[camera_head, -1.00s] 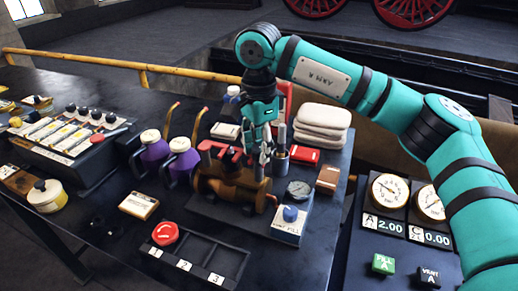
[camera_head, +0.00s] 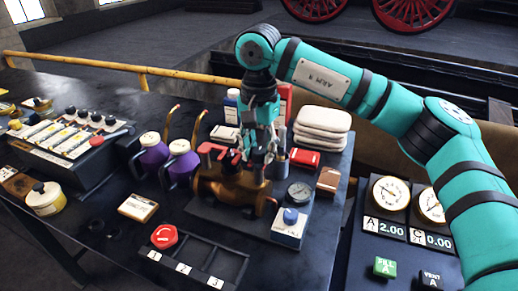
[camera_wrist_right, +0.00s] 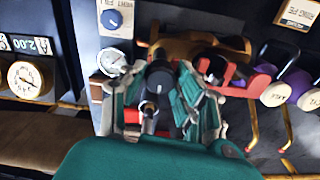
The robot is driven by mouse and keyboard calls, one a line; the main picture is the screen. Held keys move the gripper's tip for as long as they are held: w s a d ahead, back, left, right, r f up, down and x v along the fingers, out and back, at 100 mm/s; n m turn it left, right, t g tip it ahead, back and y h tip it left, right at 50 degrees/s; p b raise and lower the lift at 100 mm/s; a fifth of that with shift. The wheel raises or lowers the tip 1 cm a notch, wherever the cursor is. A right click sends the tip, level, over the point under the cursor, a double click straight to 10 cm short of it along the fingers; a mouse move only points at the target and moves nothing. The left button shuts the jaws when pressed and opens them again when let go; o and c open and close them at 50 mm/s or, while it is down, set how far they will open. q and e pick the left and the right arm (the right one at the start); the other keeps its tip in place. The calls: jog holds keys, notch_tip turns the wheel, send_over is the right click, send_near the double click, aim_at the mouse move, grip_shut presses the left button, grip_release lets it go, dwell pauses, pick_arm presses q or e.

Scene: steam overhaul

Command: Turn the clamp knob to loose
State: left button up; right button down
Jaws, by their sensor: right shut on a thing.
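My right gripper (camera_head: 262,158) points down at the right end of a bronze valve body (camera_head: 228,186) with red clamp parts (camera_head: 212,152). In the right wrist view, a black knob (camera_wrist_right: 158,76) with a pale mark on its top sits between the two fingers of my right gripper (camera_wrist_right: 158,92), which is shut on it. This looks like the clamp knob. In the head view the fingers hide the knob. My left gripper is not in view.
A gauge (camera_head: 299,192) and a white box with a blue knob (camera_head: 290,216) stand close in front and right. A grey cylinder (camera_head: 281,144) stands just right of the fingers. Purple oil cans (camera_head: 181,160) stand left, folded cloths (camera_head: 322,126) behind right.

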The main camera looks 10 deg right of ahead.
aim_at(258, 150)
jog(key=shift+r, duration=0.1)
jog(key=c, duration=1)
grip_release()
notch_tip(258, 150, up, 12)
jog(key=shift+f, duration=0.1)
